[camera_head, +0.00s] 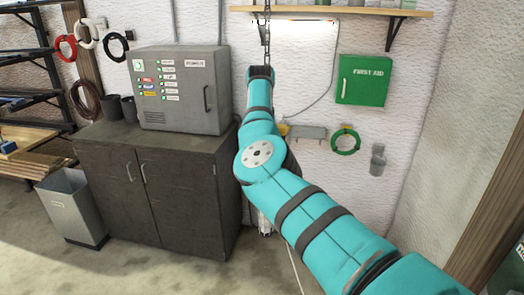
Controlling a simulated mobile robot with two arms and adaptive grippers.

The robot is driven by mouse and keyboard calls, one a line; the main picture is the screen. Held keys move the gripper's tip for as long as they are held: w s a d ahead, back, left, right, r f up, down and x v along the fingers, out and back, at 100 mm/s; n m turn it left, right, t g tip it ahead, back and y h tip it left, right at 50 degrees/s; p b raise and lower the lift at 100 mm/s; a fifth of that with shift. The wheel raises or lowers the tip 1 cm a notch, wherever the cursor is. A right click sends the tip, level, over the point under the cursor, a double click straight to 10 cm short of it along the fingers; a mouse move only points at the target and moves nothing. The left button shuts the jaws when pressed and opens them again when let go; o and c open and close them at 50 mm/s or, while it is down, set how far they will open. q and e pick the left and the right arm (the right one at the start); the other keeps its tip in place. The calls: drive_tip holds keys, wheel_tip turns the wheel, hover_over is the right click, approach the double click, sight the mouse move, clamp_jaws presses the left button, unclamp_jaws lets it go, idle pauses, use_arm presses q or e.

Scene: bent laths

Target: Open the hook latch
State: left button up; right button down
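I cannot make out a hook latch in the head view; my arm covers part of the wall where something could be hidden. My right arm comes in from the lower right and reaches up across the middle. Its gripper is not recognisable and may be hidden behind the arm. My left arm and gripper are out of view. A small yellow thing (283,129) shows just right of my arm, beside a grey plate (308,132) on the wall. A chain (266,32) hangs above the arm's upper end.
A grey metal box (181,95) with a handle stands on a dark cabinet (150,185), left of my arm. A green first aid box (363,80), a green coil (345,140) and a wooden shelf (335,11) are on the wall. A grey bin (72,208) stands at the left.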

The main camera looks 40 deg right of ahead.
idle(0.4)
drive_tip(key=c, duration=1.2)
unclamp_jaws()
drive_tip(key=shift+w+d, duration=0.1)
drive_tip(key=shift+o, duration=0.2)
wheel_tip(320, 180, up, 7)
drive_tip(key=shift+r, duration=0.2)
